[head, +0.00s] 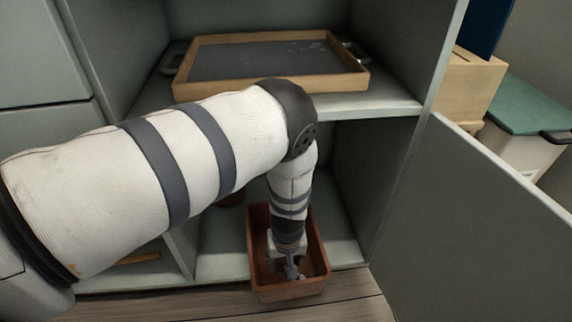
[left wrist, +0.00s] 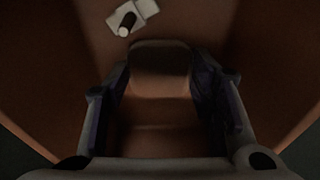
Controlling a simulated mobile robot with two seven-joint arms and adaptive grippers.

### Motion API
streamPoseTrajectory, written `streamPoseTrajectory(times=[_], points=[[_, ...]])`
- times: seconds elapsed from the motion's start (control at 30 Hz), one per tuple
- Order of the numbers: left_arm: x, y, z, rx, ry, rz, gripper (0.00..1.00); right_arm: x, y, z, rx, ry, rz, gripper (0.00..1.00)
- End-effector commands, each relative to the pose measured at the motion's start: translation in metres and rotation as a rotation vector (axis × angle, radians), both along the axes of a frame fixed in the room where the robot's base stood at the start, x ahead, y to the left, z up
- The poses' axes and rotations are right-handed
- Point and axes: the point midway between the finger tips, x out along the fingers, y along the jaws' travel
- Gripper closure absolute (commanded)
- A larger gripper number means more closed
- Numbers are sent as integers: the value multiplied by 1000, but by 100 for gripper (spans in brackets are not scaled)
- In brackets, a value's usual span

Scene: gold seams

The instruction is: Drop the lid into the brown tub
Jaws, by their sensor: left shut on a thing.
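The brown tub (head: 290,293) is an open reddish-brown box at the front of the lower cabinet compartment. My left gripper (head: 288,270) reaches down into it from above, its fingers inside the walls. In the left wrist view my left gripper (left wrist: 165,100) is shut on a dim, brownish, rounded piece, the lid (left wrist: 160,70), held between the fingers. The lid's full shape is dark and hard to make out. The tub's brown inside (left wrist: 50,60) surrounds it in that view. My right gripper is not in view.
A small white item with a dark part (left wrist: 130,17) lies in the tub. A wooden tray (head: 270,65) with a dark base sits on the shelf above. An open cabinet door (head: 480,230) stands at the right. A green-lidded bin (head: 530,105) is beyond it.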

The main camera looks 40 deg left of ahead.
Motion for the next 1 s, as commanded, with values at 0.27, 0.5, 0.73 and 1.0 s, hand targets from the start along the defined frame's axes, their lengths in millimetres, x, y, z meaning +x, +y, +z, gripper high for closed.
streamPoseTrajectory(times=[0.27,0.5,0.73,1.0], points=[[0,0,-10,-1,1,0,62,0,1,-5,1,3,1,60],[0,0,-10,0,0,0,31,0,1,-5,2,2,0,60],[0,0,-9,0,0,0,31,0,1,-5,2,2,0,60],[-2,-4,46,0,-6,0,31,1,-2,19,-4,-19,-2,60]])
